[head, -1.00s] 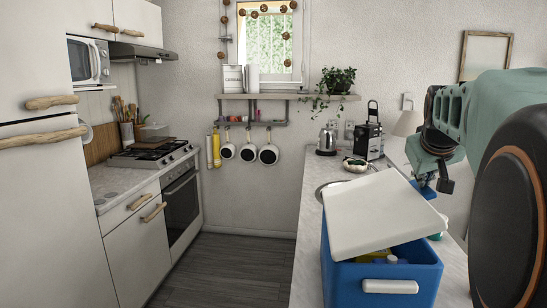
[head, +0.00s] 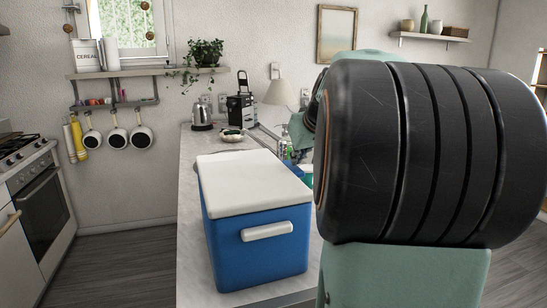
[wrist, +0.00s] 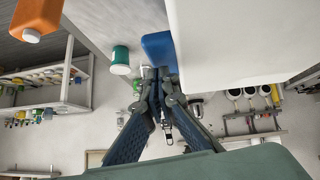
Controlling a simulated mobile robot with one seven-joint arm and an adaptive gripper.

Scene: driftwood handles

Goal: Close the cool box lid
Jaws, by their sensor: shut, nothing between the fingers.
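The cool box (head: 240,255) is a blue box with a white handle on its near side, standing on the counter in the head view. Its white lid (head: 245,183) lies flat over the top, with no gap visible along the near edge. In the wrist view the lid (wrist: 240,40) fills the upper right as a large white surface. My gripper (wrist: 160,73) is shut and empty beside the lid's edge, by a blue surface. Whether it touches the lid I cannot tell. In the head view my arm hides most of the gripper.
A bowl (head: 232,135), a kettle (head: 201,116) and a coffee machine (head: 241,109) stand behind the box on the counter (head: 190,160). A green tub (wrist: 121,58) and an orange container (wrist: 38,18) show in the wrist view. The floor left of the counter is clear.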

